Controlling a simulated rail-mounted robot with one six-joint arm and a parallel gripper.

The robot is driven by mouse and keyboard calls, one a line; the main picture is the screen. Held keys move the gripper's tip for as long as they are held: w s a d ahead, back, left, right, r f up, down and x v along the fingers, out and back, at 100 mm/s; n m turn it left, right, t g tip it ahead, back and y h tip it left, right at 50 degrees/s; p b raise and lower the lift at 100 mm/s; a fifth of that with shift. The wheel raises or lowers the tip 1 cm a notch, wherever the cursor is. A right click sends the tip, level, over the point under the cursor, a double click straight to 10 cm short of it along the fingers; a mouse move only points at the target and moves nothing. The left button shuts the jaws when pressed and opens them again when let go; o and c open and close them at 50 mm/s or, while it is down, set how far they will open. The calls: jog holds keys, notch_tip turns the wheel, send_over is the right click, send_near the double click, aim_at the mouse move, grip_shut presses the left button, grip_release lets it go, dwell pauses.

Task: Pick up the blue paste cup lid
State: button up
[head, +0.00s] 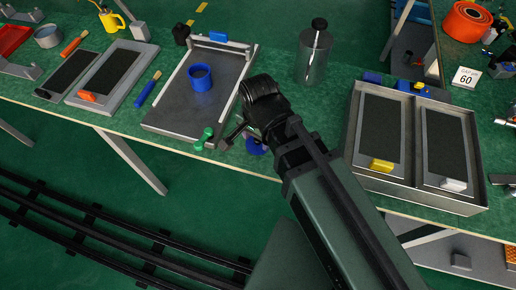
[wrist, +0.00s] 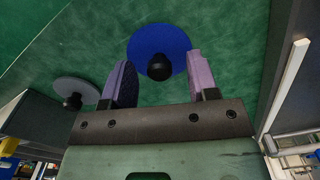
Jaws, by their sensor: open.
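The blue paste cup lid (wrist: 160,40) is a flat blue disc with a black knob, lying on the green bench top. In the head view, a small part of the lid (head: 256,148) shows at the bench's front edge, mostly hidden by my arm. My gripper (wrist: 159,72) is open, with one finger on either side of the black knob in the wrist view; I see no grip on it. In the head view my gripper (head: 240,134) is over the lid. The blue paste cup (head: 202,84) stands uncovered on the metal tray left of my gripper.
A grey lid with a black knob (wrist: 73,90) lies left of the blue lid in the wrist view. The metal tray (head: 165,118) with a green-handled part (head: 203,138) is close on the left. A metal box (head: 350,125) with dark panels stands right of my arm.

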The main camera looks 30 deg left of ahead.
jog(key=shift+f, duration=0.35)
grip_shut()
notch_tip(320, 180, up, 20)
jog(key=p, duration=2)
jog(key=shift+p, duration=0.3)
